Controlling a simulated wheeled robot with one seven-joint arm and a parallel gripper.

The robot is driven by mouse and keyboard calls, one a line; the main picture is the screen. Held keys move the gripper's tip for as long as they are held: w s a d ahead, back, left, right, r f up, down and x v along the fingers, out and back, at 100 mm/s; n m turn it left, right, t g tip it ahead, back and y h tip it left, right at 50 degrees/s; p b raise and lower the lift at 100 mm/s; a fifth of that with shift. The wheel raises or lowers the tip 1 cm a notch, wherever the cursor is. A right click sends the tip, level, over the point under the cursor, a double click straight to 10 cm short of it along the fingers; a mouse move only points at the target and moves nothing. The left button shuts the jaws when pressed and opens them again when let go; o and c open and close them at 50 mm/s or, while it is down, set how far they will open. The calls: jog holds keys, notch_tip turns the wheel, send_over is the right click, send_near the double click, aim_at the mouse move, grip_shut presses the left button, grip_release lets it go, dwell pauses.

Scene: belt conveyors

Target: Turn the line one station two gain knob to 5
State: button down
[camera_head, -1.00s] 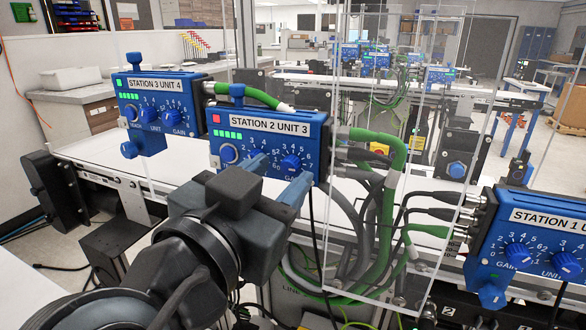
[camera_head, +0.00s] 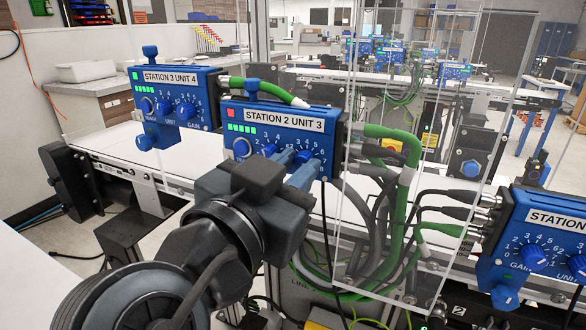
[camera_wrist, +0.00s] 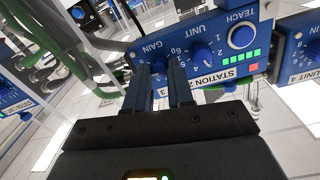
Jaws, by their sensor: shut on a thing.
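The blue station 2 box (camera_head: 283,118), labelled "STATION 2 UNIT 3", stands behind my gripper (camera_head: 294,167). Its gain knob (camera_head: 304,157) is on the right of its front face, partly covered by my blue fingers. In the wrist view my gripper (camera_wrist: 160,86) has a finger on either side of the gain knob (camera_wrist: 158,68) and is shut on it. The knob's pointer is too hidden to read. The unit knob (camera_wrist: 201,52) beside it is free of the fingers. The box shows green lights and one red light.
The station 3 box (camera_head: 175,80) stands left of station 2, and a station 1 box (camera_head: 535,240) stands at the right. Green hoses (camera_head: 400,200) and black cables hang right of station 2. A clear panel (camera_head: 455,130) stands there too. A white belt (camera_head: 120,145) runs behind.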

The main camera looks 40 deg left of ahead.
jog(key=shift+n, duration=0.3)
jog(key=n+p, duration=0.3)
jog(key=n, duration=0.2)
jog(key=shift+r, duration=0.15)
jog(key=n+p, duration=0.2)
jog(key=n, duration=0.1)
jog(key=shift+n, duration=0.3)
jog(key=shift+n+p, duration=0.7)
jog(key=shift+n, duration=0.6)
jog(key=shift+y, duration=0.4)
jog(key=c, duration=1)
grip_release()
jog(key=shift+s+f, duration=0.1)
jog(key=shift+f, duration=0.1)
